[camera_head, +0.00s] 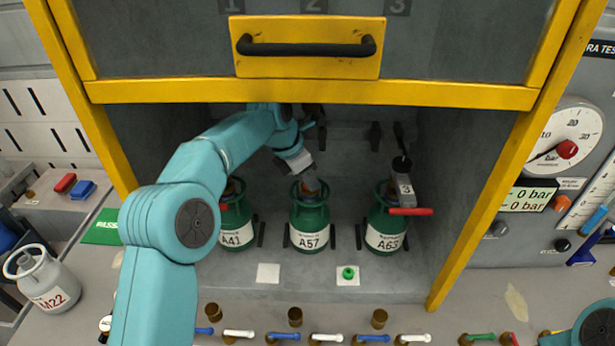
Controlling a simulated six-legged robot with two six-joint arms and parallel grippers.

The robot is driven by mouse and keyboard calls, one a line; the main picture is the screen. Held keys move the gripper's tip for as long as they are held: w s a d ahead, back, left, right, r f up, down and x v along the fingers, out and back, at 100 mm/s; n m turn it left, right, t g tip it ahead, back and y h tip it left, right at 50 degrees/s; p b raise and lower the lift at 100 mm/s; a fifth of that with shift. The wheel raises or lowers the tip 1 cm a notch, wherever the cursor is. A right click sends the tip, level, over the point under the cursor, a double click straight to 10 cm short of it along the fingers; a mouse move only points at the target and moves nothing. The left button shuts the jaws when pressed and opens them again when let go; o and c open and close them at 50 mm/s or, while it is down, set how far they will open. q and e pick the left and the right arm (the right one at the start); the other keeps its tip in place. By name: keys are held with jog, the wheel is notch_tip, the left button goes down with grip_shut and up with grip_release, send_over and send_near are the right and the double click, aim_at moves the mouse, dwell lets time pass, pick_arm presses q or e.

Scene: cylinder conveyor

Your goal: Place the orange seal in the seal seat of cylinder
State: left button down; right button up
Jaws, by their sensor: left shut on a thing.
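My left gripper (311,185) reaches into the yellow-framed cabinet and points down at the neck of the green cylinder A57 (309,216). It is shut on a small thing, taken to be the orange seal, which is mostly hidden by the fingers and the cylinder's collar. I cannot tell whether the seal touches the seat. Green cylinder A41 (236,222) stands to the left, partly behind my arm. Green cylinder A63 (383,222) stands to the right, with a valve marked 3 (404,188) and a red handle (410,211). My right gripper is out of view.
A raised door with a black handle (306,46) hangs above the opening. Several valve levers line the front. A grey cylinder M22 (42,280) stands left, a gauge (567,144) right.

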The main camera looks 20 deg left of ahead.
pick_arm(q)
jog(key=shift+s+d+f, duration=0.1)
jog(key=shift+s+f, duration=0.2)
jog(key=shift+f, duration=0.55)
jog(key=c, duration=0.8)
grip_release()
jog(key=shift+c, duration=0.2)
jog(key=r, duration=0.2)
jog(key=a+r, duration=0.1)
jog(key=shift+a+r, duration=0.15)
jog(key=shift+r, duration=0.25)
jog(key=shift+s+a+f+b, duration=0.15)
jog(key=shift+s+a+b, duration=0.35)
jog(key=shift+s+b, duration=0.05)
jog(key=shift+s+a+f+b, duration=0.15)
jog(key=shift+s+a+b, duration=0.3)
jog(key=shift+s+b, duration=0.05)
jog(key=s+a+r+b, duration=0.1)
jog(key=s+a+b, duration=0.1)
jog(key=s+a, duration=0.4)
jog(key=shift+s, duration=0.45)
